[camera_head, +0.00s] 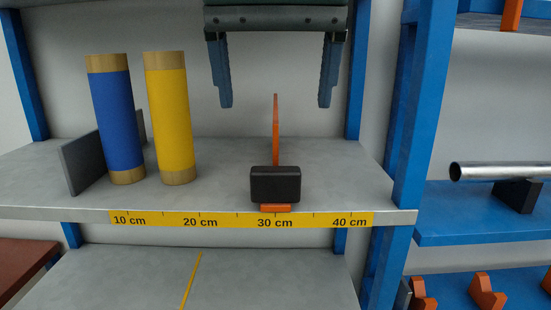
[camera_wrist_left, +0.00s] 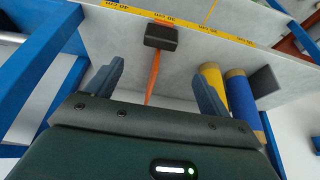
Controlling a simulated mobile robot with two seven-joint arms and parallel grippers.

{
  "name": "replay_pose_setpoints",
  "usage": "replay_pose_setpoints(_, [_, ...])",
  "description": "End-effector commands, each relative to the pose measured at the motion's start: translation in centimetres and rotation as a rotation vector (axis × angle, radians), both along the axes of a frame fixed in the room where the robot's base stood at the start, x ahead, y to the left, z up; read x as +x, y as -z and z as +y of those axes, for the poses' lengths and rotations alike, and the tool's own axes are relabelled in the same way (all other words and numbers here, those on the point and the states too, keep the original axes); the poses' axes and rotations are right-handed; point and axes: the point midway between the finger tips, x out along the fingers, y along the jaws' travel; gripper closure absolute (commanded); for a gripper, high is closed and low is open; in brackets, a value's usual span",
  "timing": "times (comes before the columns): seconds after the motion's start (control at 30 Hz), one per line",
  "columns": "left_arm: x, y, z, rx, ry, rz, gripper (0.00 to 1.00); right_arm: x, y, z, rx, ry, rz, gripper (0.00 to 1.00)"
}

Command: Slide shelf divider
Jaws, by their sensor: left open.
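The shelf divider is a thin upright orange panel (camera_head: 276,130) with a black block (camera_head: 276,184) at its front, near the 30 cm mark of the yellow scale (camera_head: 240,219). The panel (camera_wrist_left: 154,75) and block (camera_wrist_left: 161,37) also show in the left wrist view. My left gripper (camera_head: 275,103) is open and empty, pointing down above the shelf. Its fingers hang on either side of the panel's top, apart from it, above and behind the block. They also show in the left wrist view (camera_wrist_left: 158,68). My right gripper is not in view.
A blue roll (camera_head: 116,125) and a yellow roll (camera_head: 170,120) stand left of the divider, beside a grey upright plate (camera_head: 82,164). A blue rack post (camera_head: 412,110) rises at the right. The shelf (camera_head: 215,170) is clear between the yellow roll and the divider.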

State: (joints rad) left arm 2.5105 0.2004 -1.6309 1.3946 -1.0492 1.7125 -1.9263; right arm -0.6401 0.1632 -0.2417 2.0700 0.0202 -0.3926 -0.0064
Motion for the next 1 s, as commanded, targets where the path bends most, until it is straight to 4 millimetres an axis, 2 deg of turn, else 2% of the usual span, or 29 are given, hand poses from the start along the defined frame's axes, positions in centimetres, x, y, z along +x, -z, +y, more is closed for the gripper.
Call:
replay_pose_setpoints(0.07, [0.2, 0.4, 0.1, 0.005, 0.0, -0.004, 0.19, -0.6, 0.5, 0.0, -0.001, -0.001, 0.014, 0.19])
replay_pose_setpoints(0.23, [1.1, 2.9, 0.1, 0.005, -0.001, 0.0, 0.19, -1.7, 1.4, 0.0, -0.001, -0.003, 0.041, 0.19])
replay_pose_setpoints(0.6, [3.9, 9.7, 0.1, 0.003, 0.0, 0.0, 0.19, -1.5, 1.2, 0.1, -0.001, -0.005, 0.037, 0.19])
replay_pose_setpoints(0.8, [4.7, 11.6, 0.0, 0.001, 0.001, 0.0, 0.19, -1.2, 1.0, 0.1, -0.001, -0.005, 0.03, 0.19])
replay_pose_setpoints(1.0, [4.9, 12.1, 0.0, 0.0, 0.0, -0.001, 0.19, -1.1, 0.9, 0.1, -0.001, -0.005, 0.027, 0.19])
